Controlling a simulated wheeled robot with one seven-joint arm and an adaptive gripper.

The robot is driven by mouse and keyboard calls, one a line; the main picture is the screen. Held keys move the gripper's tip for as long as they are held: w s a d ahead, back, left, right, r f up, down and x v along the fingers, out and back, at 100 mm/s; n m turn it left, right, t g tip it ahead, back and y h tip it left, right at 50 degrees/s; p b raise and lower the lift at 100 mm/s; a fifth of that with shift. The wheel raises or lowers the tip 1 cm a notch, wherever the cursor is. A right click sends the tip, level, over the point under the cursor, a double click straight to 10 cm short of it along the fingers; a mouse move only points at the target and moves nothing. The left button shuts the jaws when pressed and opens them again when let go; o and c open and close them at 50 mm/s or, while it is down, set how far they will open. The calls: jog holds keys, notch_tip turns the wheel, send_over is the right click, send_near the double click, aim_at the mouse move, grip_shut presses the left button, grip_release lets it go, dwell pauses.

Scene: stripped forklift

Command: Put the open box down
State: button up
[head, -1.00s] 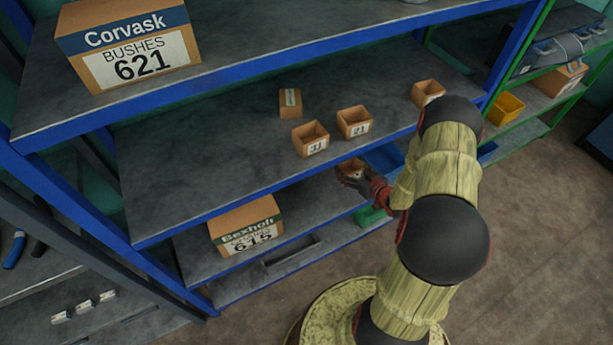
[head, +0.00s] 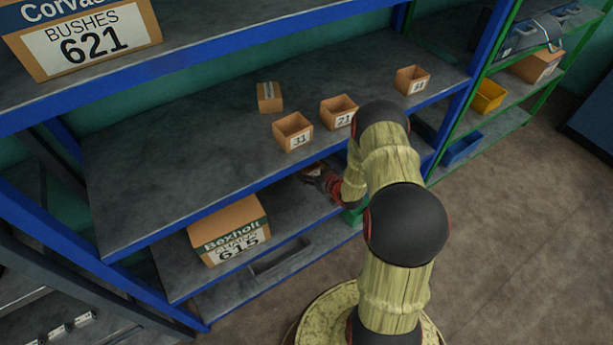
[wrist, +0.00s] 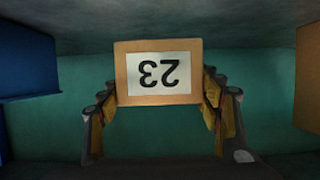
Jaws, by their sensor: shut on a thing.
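A small cardboard box with a white label reading 23 (wrist: 158,73) is between the two fingers of my gripper (wrist: 160,100) in the wrist view, its label upside down. My gripper is shut on it. In the head view my gripper (head: 320,180) reaches in over the lower shelf (head: 290,207), beneath the front edge of the middle shelf. There the held box is mostly hidden by that edge and the gripper. I cannot tell whether it touches the lower shelf.
A Bexholt 615 carton (head: 230,230) stands left of my gripper on the lower shelf. Open boxes 31 (head: 293,131) and 21 (head: 338,111), another open box (head: 412,80) and a closed one (head: 269,97) stand on the middle shelf. The wrist view shows a blue bin (wrist: 28,65).

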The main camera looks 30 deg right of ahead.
jog(key=shift+w+a+f, duration=0.2)
jog(key=shift+w+f, duration=0.05)
jog(key=shift+f, duration=0.15)
jog(key=shift+w+a+f+b, duration=0.1)
jog(key=shift+w+f+b, duration=0.1)
jog(key=shift+f+b, duration=1.1)
jog(key=shift+f+p, duration=0.4)
jog(key=shift+f, duration=0.15)
jog(key=o, duration=1.2)
jog(key=shift+c, duration=0.2)
jog(key=shift+r, duration=0.1)
jog(key=shift+s+r, duration=0.15)
jog(key=shift+s, duration=0.1)
jog(key=p+v, duration=0.4)
jog(key=v, duration=0.6)
jog(key=shift+s+r, duration=0.3)
jog(key=shift+s, duration=0.45)
